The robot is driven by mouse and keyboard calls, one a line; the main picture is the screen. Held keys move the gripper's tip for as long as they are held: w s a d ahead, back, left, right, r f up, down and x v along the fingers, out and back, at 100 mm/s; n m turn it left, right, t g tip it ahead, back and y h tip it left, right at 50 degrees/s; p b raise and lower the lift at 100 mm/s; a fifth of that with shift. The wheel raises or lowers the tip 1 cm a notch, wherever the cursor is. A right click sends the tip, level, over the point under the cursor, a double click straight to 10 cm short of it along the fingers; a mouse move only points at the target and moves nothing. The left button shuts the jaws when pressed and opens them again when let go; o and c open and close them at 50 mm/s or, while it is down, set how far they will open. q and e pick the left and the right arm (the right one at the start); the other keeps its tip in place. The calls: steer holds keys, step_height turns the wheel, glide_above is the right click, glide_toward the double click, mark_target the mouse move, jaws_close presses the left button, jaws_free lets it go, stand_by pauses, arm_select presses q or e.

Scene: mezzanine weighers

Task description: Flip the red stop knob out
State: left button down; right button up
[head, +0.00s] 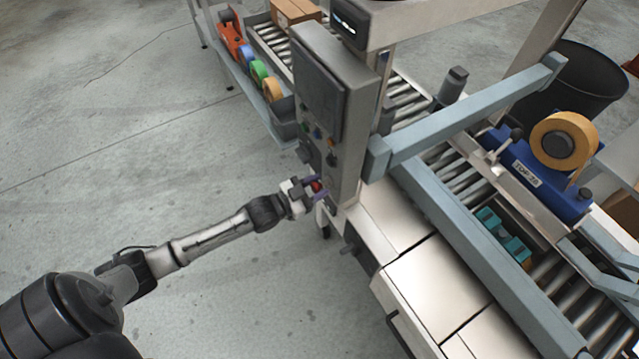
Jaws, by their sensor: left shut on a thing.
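The red stop knob (317,186) is a small red spot low on the front of the grey control panel (350,128). My left gripper (314,187) reaches in from the left and is at the knob, with its fingers on either side of it. It is shut on the knob, and the fingers hide most of it. Whether the knob is pushed in or out cannot be told. My right gripper is not in view.
Small coloured buttons (318,133) sit above the knob. A roller conveyor (497,187) with a blue tape head (538,172) lies to the right. A tray with tape rolls (259,72) stands behind the panel. The floor at left is clear.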

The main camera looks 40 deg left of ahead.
arm_select(q)
steer(key=shift+p+v, duration=0.55)
steer(key=shift+v, duration=0.55)
steer(key=c, duration=1)
jaws_free()
steer(key=shift+o, duration=1.4)
steer(key=shift+s, duration=0.1)
steer(key=shift+o, duration=0.3)
steer(key=v, duration=1.3)
steer(key=shift+s+p, duration=0.3)
steer(key=shift+p, duration=0.15)
steer(key=shift+a, duration=0.1)
